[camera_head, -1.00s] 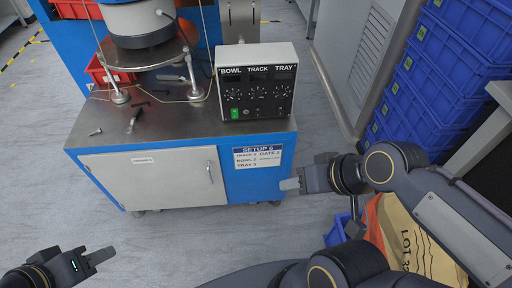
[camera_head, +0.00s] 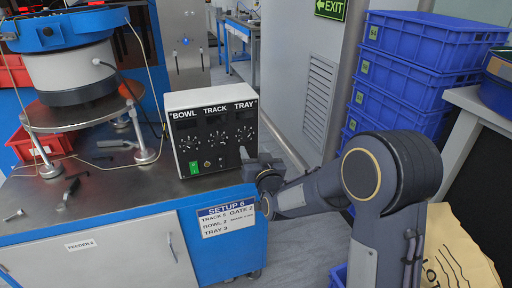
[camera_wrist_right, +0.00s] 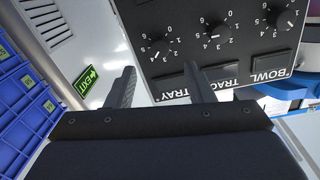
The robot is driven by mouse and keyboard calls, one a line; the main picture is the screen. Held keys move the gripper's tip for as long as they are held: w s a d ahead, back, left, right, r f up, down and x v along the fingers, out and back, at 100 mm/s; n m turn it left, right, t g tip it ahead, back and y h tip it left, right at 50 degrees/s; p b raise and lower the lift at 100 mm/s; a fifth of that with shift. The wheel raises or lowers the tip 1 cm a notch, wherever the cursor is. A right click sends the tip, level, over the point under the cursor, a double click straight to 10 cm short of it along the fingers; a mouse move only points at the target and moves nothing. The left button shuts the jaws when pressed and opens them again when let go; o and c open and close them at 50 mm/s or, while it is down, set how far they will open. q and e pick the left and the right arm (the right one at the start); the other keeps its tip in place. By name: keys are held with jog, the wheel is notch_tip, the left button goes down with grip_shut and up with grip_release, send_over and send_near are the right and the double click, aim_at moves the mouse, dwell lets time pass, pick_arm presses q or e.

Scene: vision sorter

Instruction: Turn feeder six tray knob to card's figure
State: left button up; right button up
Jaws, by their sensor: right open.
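The control box (camera_head: 210,95), labelled BOWL, TRACK and TRAY, stands on the metal top. Its TRAY knob (camera_head: 244,134) is the rightmost dial. In the right wrist view the box is upside down, and the TRAY knob (camera_wrist_right: 157,48) is the leftmost dial; I cannot tell its exact setting. My right gripper (camera_head: 245,153) is close to the box's lower right front. In the wrist view its two fingers are apart and empty (camera_wrist_right: 162,82), below the TRAY dial and not around its knob. The setup card (camera_head: 228,218) reads SETUP 6, with TRAY 3. My left gripper is out of view.
The TRACK knob (camera_head: 216,138) and BOWL knob (camera_head: 188,143) sit beside the TRAY knob. A green switch (camera_head: 194,168) is below. The bowl feeder (camera_head: 70,70) stands left. Blue crates (camera_head: 410,80) are stacked right. Loose tools (camera_head: 71,190) lie on the metal top.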

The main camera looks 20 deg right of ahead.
aim_at(247, 138)
jog(key=w, duration=0.7)
jog(key=shift+w, duration=0.1)
jog(key=shift+c, duration=0.3)
jog(key=c, duration=0.9)
